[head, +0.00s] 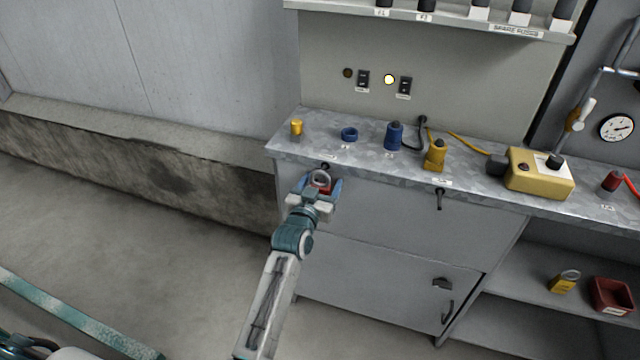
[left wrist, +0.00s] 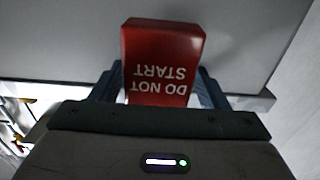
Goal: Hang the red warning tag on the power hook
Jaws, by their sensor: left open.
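The red warning tag (head: 323,185) with its pale ring is at the front of the grey cabinet, just below the worktop edge. A small dark hook (head: 325,166) is right above it. The ring looks close to this hook, but I cannot tell whether it hangs on it. My left gripper (head: 320,190) is open, with its blue fingers on either side of the tag. In the left wrist view the tag (left wrist: 162,62) stands between the spread fingers (left wrist: 160,88), its "DO NOT START" lettering upside down. My right gripper is out of view.
A second dark hook (head: 439,198) is further right on the cabinet front. The worktop (head: 300,148) holds a yellow cap (head: 296,127), blue ring (head: 349,134), blue part (head: 394,136) and yellow connector (head: 435,155). A yellow box (head: 540,180) stands right.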

